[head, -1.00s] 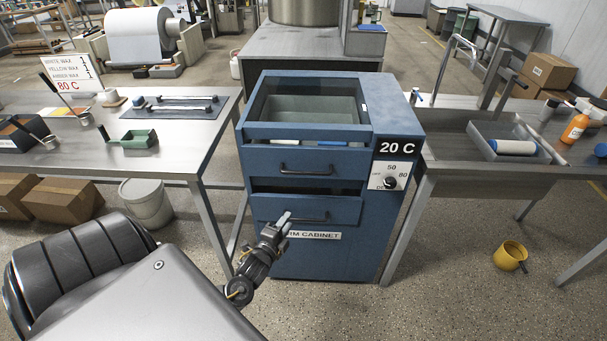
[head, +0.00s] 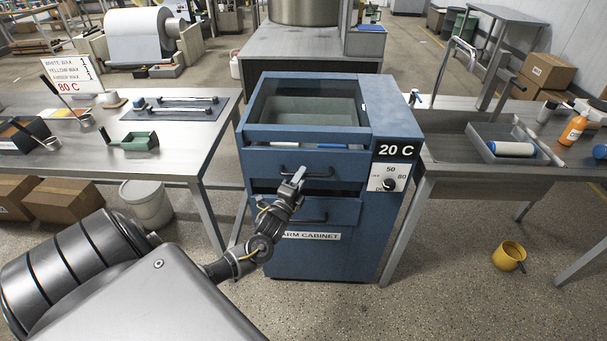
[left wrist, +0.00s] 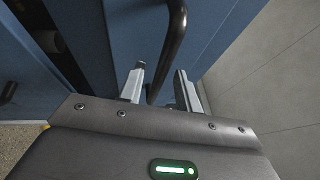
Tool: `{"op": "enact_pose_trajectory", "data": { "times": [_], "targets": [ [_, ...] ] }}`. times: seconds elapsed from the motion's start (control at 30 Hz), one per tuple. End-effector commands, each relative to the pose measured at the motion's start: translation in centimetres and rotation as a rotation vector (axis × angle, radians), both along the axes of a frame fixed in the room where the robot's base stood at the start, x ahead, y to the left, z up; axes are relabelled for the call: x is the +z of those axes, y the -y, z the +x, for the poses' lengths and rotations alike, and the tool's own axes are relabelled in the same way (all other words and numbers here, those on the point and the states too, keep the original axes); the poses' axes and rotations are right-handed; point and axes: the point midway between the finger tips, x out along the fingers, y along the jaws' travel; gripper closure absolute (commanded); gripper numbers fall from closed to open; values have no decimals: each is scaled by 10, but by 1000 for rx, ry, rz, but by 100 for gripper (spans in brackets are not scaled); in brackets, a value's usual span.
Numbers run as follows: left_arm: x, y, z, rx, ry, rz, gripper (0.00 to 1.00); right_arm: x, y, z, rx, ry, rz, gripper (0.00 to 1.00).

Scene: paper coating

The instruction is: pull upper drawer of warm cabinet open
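The blue warm cabinet (head: 398,218) stands in the middle of the head view. Its upper drawer (head: 262,161) has a dark bar handle (head: 322,174). A narrow gap above the drawer front shows a white and a blue item. My left gripper (head: 297,178) is at this handle, covering part of it. In the left wrist view the dark handle (left wrist: 176,38) runs between the two separated fingers of the gripper (left wrist: 160,88); contact is not clear. The lower drawer (head: 344,212) sticks out a little, with a dark gap above it. My right gripper is not in view.
A steel table (head: 190,148) with tools stands left of the cabinet. A bench with a tray (head: 484,150) stands close on the right. A yellow pot (head: 508,256) lies on the floor at the right. The floor before the cabinet is clear beyond my arm.

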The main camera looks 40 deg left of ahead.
Motion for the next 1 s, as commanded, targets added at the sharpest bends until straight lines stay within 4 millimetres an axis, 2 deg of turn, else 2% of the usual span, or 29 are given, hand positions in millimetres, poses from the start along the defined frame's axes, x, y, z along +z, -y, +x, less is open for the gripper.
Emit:
{"op": "enact_pose_trajectory", "data": {
  "times": [0.2, 0.47, 0.5, 0.77, 1.0],
  "targets": [
    [3, -4, 16, 0, -1, 0, 66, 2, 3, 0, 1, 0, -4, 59],
    [2, -4, 17, -1, -1, -1, 66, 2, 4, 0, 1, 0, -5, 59],
    [2, -4, 17, -1, -1, -1, 68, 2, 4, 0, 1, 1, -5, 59],
    [2, -4, 17, -1, -1, -1, 100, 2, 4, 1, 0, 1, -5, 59],
    [2, 0, 17, -1, -1, -2, 100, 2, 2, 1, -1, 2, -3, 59]
  ]
}}
